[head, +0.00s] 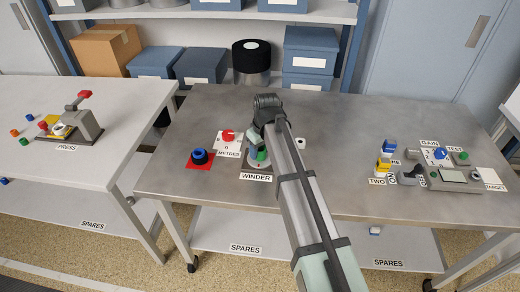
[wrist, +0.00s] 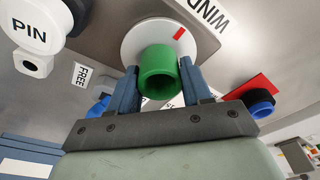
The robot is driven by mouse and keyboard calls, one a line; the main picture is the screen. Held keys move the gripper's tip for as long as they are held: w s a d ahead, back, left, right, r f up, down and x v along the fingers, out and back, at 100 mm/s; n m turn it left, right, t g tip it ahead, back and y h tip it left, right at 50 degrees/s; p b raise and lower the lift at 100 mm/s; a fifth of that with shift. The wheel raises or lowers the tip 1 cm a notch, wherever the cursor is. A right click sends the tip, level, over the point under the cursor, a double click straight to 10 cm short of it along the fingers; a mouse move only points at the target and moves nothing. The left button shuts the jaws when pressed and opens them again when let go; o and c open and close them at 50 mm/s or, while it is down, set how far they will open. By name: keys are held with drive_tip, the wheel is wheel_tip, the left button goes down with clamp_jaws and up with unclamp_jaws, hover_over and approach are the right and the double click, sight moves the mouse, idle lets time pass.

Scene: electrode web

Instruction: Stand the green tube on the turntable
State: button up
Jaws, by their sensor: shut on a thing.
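The green tube (wrist: 158,75) is between the two fingers of my gripper (wrist: 158,68), which is shut on it. In the wrist view its open end faces the camera, and its far end overlaps the white turntable disc (wrist: 132,42) with a red mark. I cannot tell whether the tube touches the disc. In the head view the green tube (head: 262,155) shows over the turntable (head: 253,165), behind the WINDER label, looking roughly upright. My gripper (head: 262,138) and arm partly hide both there.
A blue ring (head: 200,157) sits on a red square left of the winder. A red knob (head: 228,135) stands on the METRES plate behind. A round PIN part (wrist: 32,28) is close by in the wrist view. Switches and a meter stand at the bench's right; its front left is clear.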

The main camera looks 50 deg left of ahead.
drive_tip(key=shift+f, duration=0.15)
drive_tip(key=o, duration=1)
drive_tip(key=r, duration=0.4)
drive_tip(key=d+r, duration=0.1)
drive_tip(key=r, duration=0.7)
drive_tip(key=shift+d+r, duration=0.1)
drive_tip(key=shift+d, duration=0.3)
